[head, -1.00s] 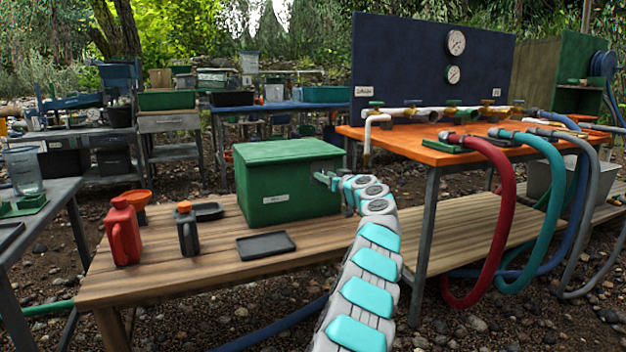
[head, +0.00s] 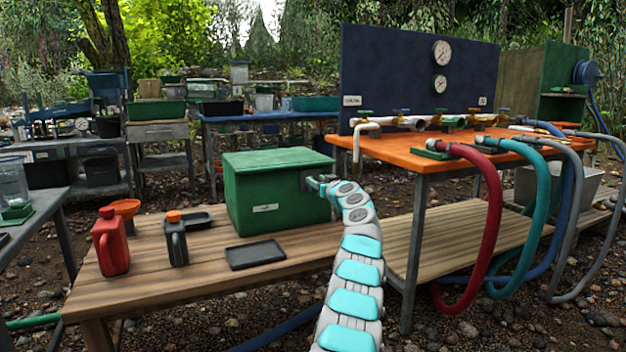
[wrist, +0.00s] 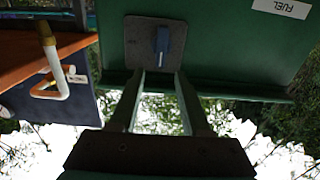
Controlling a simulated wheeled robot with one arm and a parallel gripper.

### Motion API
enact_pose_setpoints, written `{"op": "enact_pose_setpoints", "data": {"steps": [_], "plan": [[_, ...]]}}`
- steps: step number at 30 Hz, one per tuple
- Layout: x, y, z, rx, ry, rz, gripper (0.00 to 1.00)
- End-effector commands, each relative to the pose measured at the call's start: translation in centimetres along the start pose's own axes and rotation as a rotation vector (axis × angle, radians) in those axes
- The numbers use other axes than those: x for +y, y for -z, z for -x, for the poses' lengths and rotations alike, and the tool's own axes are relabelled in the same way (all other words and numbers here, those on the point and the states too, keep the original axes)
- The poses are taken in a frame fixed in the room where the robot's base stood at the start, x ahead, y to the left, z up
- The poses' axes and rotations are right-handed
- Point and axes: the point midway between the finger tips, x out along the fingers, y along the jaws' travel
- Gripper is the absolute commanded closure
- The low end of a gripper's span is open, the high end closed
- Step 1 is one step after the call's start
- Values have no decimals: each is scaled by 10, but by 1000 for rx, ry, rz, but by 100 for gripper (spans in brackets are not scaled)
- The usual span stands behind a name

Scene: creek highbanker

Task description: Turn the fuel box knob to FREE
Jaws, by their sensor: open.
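The green fuel box (head: 270,205) stands on the wooden bench (head: 205,265), lid shut. In the wrist view the box (wrist: 230,45) appears inverted, with an upside-down FUEL label (wrist: 282,7). A blue knob (wrist: 162,45) sits on a dark grey plate (wrist: 133,42) on the box side, its grip lying along the picture's vertical. My gripper (wrist: 160,75) is open and empty, its two fingers pointing at the plate, one on each side of the knob's line. Contact cannot be told. In the head view my gripper (head: 318,186) is at the box's right side; the knob is hidden there.
On the bench are a red can (head: 112,245), a dark bottle with orange cap (head: 177,245) and a black tray (head: 255,254). The orange table (head: 400,152) with pipes and hoses stands close at right. A white pipe elbow (wrist: 58,80) shows in the wrist view.

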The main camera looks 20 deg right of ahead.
Motion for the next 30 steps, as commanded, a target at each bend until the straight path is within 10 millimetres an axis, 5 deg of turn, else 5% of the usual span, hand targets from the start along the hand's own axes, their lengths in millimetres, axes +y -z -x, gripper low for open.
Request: {"op": "enact_pose_setpoints", "data": {"steps": [15, 30], "plan": [[2, 0, -29, -4, -3, 1, 52], [0, -3, -36, -3, 1, -3, 52]]}}
